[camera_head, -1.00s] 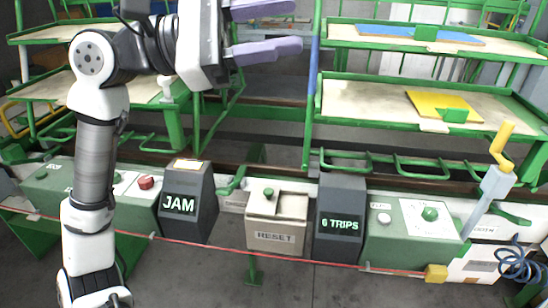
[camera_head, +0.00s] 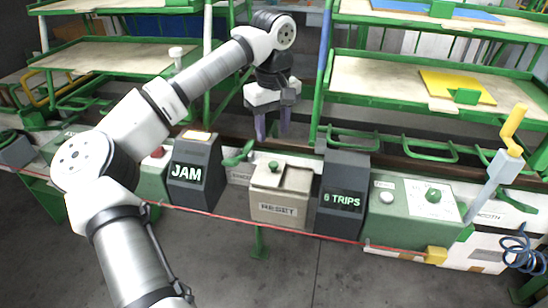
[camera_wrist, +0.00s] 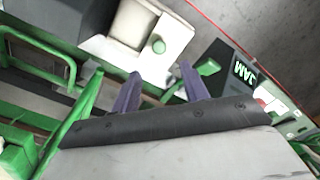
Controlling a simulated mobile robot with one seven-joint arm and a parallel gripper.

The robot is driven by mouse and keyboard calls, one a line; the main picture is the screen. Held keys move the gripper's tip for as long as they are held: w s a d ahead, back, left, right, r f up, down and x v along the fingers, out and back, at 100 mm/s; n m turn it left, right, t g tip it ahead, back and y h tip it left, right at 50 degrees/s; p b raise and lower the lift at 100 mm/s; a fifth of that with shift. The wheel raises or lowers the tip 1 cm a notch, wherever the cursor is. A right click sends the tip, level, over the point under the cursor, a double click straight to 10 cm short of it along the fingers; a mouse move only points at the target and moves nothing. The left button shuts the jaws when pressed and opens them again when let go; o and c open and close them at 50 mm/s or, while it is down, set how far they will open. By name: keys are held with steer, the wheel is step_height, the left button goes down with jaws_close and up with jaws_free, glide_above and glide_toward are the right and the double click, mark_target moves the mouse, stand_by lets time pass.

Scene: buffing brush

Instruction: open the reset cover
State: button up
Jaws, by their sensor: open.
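The beige reset box (camera_head: 278,208), marked RESET, stands between the dark JAM box and the dark 6 TRIPS box. Its lid, the reset cover (camera_head: 292,178), lies on top and looks shut, with a small green knob (camera_head: 273,165) at the left. My gripper (camera_head: 272,134) hangs fingers down, above and behind the box, apart from it. Its two purple fingers are spread with nothing between them. In the wrist view the box (camera_wrist: 135,25) and its green knob (camera_wrist: 158,46) show beyond the fingertips (camera_wrist: 160,70).
The JAM box (camera_head: 194,182) is to the left and the 6 TRIPS box (camera_head: 342,200) to the right. A red cord (camera_head: 230,217) runs along the front. Green racks (camera_head: 410,85) stand behind. A green panel (camera_head: 405,215) with a yellow-handled lever (camera_head: 513,125) is at right.

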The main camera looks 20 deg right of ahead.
mark_target(274, 164)
step_height(274, 164, down, 9)
steer(key=shift+f, duration=0.1)
stand_by(0.3)
steer(key=shift+s+d, duration=0.1)
jaws_close()
